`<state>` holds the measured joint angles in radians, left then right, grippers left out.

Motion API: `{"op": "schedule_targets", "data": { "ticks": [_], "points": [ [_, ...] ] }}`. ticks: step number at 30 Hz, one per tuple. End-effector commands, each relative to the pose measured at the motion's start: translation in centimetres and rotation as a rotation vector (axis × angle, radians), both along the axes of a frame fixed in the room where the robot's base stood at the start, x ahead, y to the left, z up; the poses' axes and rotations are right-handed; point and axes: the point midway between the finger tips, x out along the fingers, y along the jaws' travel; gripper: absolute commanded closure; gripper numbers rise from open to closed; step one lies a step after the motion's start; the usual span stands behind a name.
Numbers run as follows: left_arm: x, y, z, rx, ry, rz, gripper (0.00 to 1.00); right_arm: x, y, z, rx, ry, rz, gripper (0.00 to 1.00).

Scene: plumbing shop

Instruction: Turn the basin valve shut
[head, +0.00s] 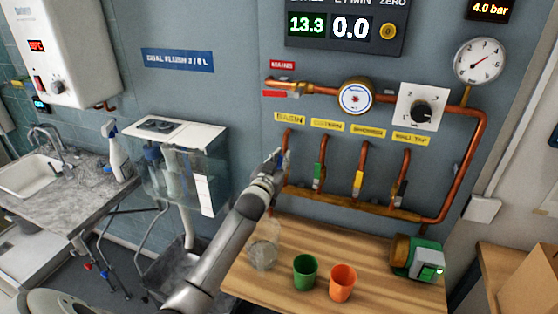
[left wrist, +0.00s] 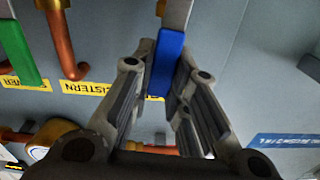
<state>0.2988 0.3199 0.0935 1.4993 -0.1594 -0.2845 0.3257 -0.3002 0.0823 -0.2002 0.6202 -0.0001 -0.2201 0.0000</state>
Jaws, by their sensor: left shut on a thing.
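The basin valve is the leftmost of a row on the wall, under the yellow BASIN label (head: 289,118). Its copper pipe (head: 287,137) shows in the head view, but my left gripper (head: 279,158) covers the valve there. In the left wrist view the blue lever (left wrist: 166,62) lies between the fingers of the left gripper (left wrist: 168,88), which is shut on it. The lever lies roughly in line with the grey metal part (left wrist: 176,14) beside it. My right gripper is in neither view.
Valves with green (head: 318,178), yellow (head: 358,183) and dark (head: 399,193) levers stand close to the right. Below, a wooden bench (head: 315,245) holds a clear jar (head: 263,252), a green cup (head: 305,272), an orange cup (head: 342,282) and a green device (head: 428,262). The flow display (head: 350,27) reads 0.0.

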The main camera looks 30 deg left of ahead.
Motion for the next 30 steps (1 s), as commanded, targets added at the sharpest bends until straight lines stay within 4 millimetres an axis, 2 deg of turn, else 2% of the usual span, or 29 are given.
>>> {"op": "schedule_targets", "data": {
  "ticks": [17, 30],
  "points": [
    [0.8, -3.3, -1.5, 0.498, 0.121, -0.001, 1.0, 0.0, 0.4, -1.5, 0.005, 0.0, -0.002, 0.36],
    [1.3, -5.3, -3.7, 0.905, 0.218, -0.001, 1.0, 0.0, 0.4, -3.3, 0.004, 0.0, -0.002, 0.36]
  ]
}}
